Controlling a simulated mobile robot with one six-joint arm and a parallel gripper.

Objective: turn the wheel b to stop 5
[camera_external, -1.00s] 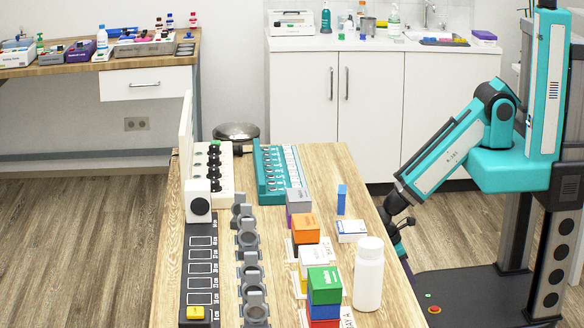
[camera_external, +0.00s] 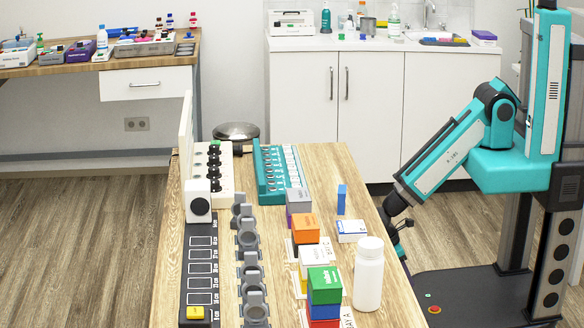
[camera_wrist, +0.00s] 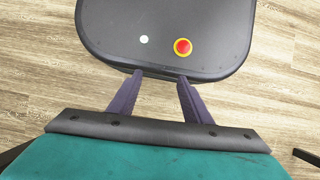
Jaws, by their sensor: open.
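No label reading "wheel b" is legible, so I cannot tell which part it is. A white strip with several black knobs (camera_external: 214,170) lies at the far left of the wooden table. An upright white panel (camera_external: 186,140) beside it shows nearly edge-on, so its face is hidden. My gripper (camera_external: 404,238) hangs low beyond the table's right edge, away from all of these. In the wrist view its two purple fingers (camera_wrist: 157,88) are apart with nothing between them.
The wooden table (camera_external: 330,160) holds a black scale board (camera_external: 200,268), grey ring holders (camera_external: 249,262), a teal rack (camera_external: 270,172), a white bottle (camera_external: 369,275) and coloured blocks (camera_external: 324,285). My dark base fills the top of the wrist view.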

